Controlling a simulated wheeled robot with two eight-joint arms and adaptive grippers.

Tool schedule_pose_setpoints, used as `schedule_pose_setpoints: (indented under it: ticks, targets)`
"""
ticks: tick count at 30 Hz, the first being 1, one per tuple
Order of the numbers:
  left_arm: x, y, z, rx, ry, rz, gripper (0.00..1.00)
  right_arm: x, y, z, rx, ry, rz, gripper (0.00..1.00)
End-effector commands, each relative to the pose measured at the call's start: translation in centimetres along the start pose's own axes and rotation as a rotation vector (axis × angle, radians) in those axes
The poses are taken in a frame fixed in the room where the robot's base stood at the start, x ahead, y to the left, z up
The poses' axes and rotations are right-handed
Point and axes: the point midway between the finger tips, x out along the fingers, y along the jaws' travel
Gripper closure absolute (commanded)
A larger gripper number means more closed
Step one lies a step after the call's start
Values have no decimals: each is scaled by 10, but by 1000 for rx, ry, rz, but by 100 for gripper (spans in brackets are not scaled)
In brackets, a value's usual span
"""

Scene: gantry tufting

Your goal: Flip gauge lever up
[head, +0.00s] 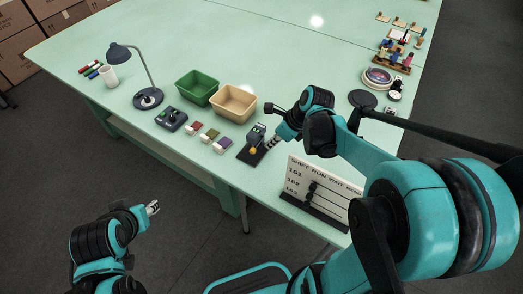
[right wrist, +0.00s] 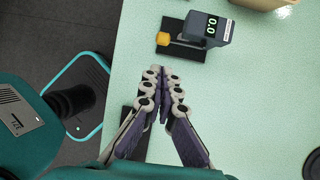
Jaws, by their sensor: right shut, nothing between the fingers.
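The gauge (head: 256,134) stands on a dark base plate near the table's front edge. In the right wrist view the gauge (right wrist: 212,29) has a small display reading 0.0. Its orange knob (right wrist: 163,39) sits at the left of the plate, beside a thin metal bar; the knob also shows in the head view (head: 253,150). Which part is the lever's pivot I cannot tell. My right gripper (right wrist: 164,72) is shut and empty, its tips just short of the plate and apart from the knob. My left gripper (head: 153,207) hangs off the table's front; its fingers are too small to judge.
A lettered board (head: 325,190) stands right of the gauge at the front edge. Small coloured blocks (head: 209,134), a dark control box (head: 171,118), a green bin (head: 197,87), a tan bin (head: 235,102) and a lamp (head: 148,97) stand leftward.

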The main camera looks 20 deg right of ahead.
Motion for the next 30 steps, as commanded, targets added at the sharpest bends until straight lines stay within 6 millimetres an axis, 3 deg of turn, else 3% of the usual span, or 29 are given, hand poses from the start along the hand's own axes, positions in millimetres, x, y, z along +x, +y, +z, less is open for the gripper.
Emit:
schedule_pose_setpoints:
  ticks: [16, 21, 30]
  targets:
    - [31, 0, 22, 0, 0, 0, 60, 86, 0, -1, -3, 0, 0, 100]
    - [34, 0, 24, 0, 0, 0, 60, 97, 0, 0, -2, 0, -1, 100]
    - [34, 0, 24, 0, 0, 0, 60, 98, 0, 0, -2, 0, -1, 100]
